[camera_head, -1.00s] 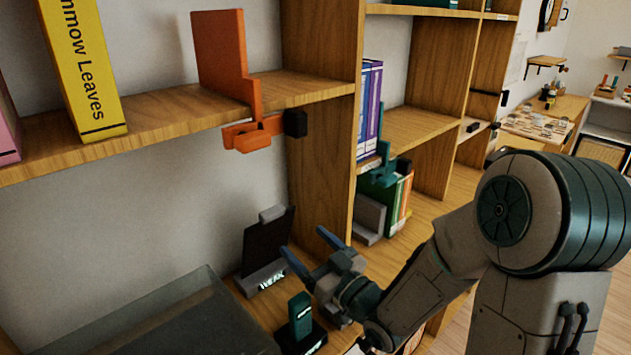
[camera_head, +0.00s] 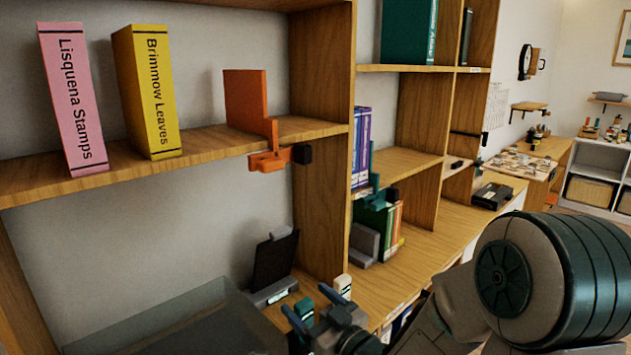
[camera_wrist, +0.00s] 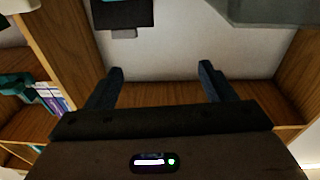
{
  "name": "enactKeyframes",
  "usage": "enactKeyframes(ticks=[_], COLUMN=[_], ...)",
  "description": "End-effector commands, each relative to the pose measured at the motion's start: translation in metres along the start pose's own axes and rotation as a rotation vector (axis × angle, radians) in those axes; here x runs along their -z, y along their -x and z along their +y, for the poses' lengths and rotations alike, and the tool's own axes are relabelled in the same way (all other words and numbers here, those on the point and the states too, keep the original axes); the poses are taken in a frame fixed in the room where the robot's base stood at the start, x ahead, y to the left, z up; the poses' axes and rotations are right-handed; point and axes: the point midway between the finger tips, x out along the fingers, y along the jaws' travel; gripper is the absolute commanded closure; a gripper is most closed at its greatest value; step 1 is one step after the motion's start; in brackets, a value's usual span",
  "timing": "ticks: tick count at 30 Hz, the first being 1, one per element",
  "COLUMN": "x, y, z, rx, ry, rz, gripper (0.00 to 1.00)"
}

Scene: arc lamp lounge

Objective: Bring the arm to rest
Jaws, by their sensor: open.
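My gripper (camera_head: 328,302) is low in the head view, in front of the lower shelf, with its blue-tipped fingers apart and nothing between them. In the wrist view my gripper (camera_wrist: 160,82) shows its two dark fingers spread wide, with pale wall and a wooden shelf board behind them. My arm runs from the gripper to the lower right of the head view. A dark stand (camera_head: 273,268) with a light label is behind and left of the fingers. A teal object (camera_head: 304,310) is close beside them; whether they touch is unclear.
A clear-sided case (camera_head: 170,325) fills the lower left. An orange bookend (camera_head: 247,103) with an orange clamp (camera_head: 275,158) sits at the upper shelf edge, near a pink book (camera_head: 72,100) and a yellow book (camera_head: 150,95). A black box (camera_head: 492,195) lies farther right. The shelf between is partly clear.

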Motion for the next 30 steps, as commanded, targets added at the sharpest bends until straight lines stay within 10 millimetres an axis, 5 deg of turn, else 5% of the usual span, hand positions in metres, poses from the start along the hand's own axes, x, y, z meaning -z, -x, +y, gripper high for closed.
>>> enactKeyframes(ticks=[14,23,30], x=[-0.021,-0.020,-0.006], y=[0.019,0.080,0.144], z=[0.041,0.074,0.071], rx=[-0.188,-0.421,-0.570], ry=[0.099,0.065,-0.070], rz=[-0.382,-0.743,-0.990], gripper=[0.24,0.24,0.24])
